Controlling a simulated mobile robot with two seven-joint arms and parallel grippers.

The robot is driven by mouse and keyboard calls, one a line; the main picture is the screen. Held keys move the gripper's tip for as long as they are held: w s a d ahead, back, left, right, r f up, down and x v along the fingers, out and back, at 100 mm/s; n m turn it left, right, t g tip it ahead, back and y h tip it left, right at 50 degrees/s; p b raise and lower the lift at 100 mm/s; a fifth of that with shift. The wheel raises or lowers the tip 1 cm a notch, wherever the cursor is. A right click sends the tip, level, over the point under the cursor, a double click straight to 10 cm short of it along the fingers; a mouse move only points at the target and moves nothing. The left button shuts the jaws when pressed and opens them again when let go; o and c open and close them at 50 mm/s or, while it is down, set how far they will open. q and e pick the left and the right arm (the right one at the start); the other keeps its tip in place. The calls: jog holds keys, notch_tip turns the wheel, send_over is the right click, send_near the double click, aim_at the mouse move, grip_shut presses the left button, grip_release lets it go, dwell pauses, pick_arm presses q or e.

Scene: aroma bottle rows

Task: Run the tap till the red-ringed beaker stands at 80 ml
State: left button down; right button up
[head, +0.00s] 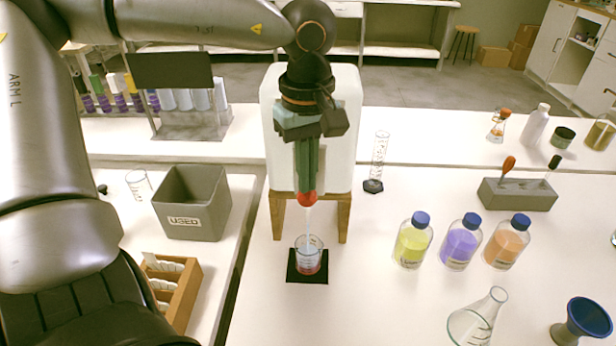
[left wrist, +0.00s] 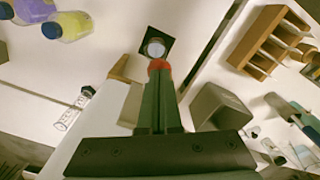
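The red-ringed beaker (head: 309,257) stands upright on a small black mat (head: 307,279), with its red ring low on the glass. A thin stream of water falls into it from the red tap (head: 307,199). Some liquid seems to be inside, but the level against the marks is too small to read. My left gripper (head: 306,178) points down at the tap, its fingers close together with their tips at the red part. In the left wrist view the tap (left wrist: 158,65) shows at the fingertips, with the beaker (left wrist: 154,48) beyond. My right gripper is out of view.
A white tank (head: 345,130) on a wooden stand (head: 344,218) is behind the gripper. A grey USED bin (head: 185,222) and wooden rack (head: 183,305) are left. A measuring cylinder (head: 379,160), capped bottles (head: 461,243) and a flask (head: 475,322) stand right.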

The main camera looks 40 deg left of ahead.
pick_arm(q)
jog(key=shift+r, duration=0.25)
jog(key=shift+r+p, duration=0.25)
jog(key=shift+p, duration=0.05)
notch_tip(320, 180, up, 7)
jog(key=p, duration=0.5)
jog(key=shift+f, duration=0.2)
jog(key=shift+s, duration=0.1)
